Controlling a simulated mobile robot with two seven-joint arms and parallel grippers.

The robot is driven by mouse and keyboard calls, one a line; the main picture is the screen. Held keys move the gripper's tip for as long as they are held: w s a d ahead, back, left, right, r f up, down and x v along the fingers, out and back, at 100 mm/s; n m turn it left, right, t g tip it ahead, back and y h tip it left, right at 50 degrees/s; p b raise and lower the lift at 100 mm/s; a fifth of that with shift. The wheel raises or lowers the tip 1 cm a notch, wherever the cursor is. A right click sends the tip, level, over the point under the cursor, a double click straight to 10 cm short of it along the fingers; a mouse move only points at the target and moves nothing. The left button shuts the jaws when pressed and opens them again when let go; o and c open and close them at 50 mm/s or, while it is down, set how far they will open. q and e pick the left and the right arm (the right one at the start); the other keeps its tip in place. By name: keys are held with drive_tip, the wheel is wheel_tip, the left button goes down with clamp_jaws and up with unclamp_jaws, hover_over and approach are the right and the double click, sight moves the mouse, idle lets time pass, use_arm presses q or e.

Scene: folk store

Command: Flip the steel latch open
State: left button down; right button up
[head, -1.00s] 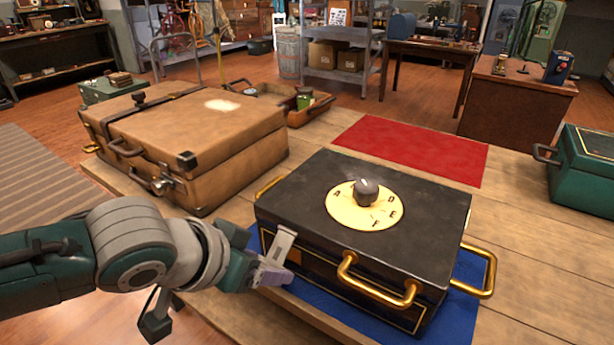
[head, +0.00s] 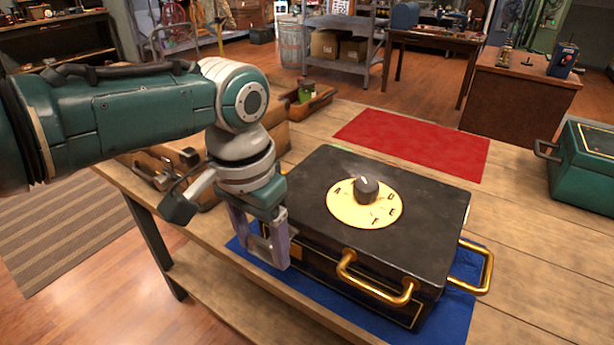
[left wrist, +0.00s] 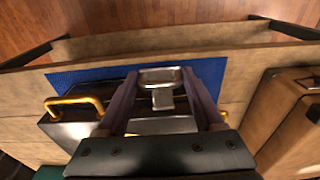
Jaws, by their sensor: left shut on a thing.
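The black box (head: 410,203) with gold handles sits on a blue mat (head: 455,318) on the wooden table. Its lid carries a cream lettered dial (head: 345,213) with a black knob. The steel latch (left wrist: 161,77) shows in the left wrist view, between my fingertips at the box's front edge; I cannot tell whether it is fastened. My left gripper (head: 261,248) points down at the box's front left and is shut on the latch; it also fills the left wrist view (left wrist: 160,90). In the head view my fingers hide most of the latch. My right gripper is not in view.
A brown suitcase (head: 150,165) stands left of the box, partly behind my left arm. A red mat (head: 410,143) lies bare behind the box. A green case (head: 590,175) stands at the right. The table between box and green case is clear.

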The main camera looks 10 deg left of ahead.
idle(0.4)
use_arm(q)
drive_tip(key=shift+c, duration=1.5)
unclamp_jaws()
wheel_tip(320, 180, up, 10)
drive_tip(key=p, duration=0.3)
drive_tip(key=shift+s, duration=0.3)
drive_tip(key=shift+a+f, duration=0.1)
